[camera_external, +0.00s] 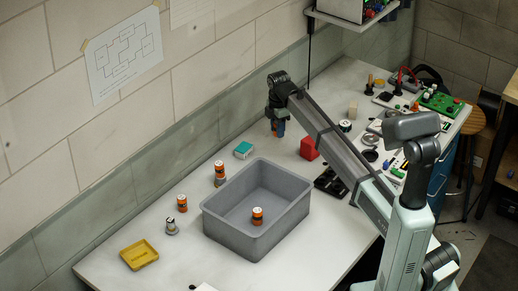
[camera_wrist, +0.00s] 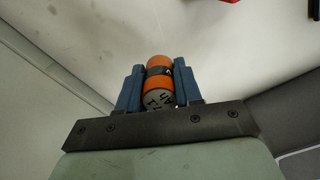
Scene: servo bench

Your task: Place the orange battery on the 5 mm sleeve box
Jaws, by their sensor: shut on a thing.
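My gripper (camera_external: 278,128) is raised above the bench behind the grey crate, its blue fingers pointing down. In the wrist view my gripper (camera_wrist: 159,75) is shut on an orange battery (camera_wrist: 158,65) with a black band and a grey printed end. The held battery is hard to make out in the external view. A small teal and white box (camera_external: 243,150) lies on the bench left of my gripper, with nothing on it; it may be the 5 mm sleeve box, but its label is too small to read.
The grey crate (camera_external: 215,219) holds another orange battery (camera_external: 257,216). More orange cylinders (camera_external: 182,203) (camera_external: 220,168) stand left of it. A yellow tray (camera_external: 139,255) lies front left. A red block (camera_external: 309,148) is right of my gripper. Electronics crowd the bench's right end.

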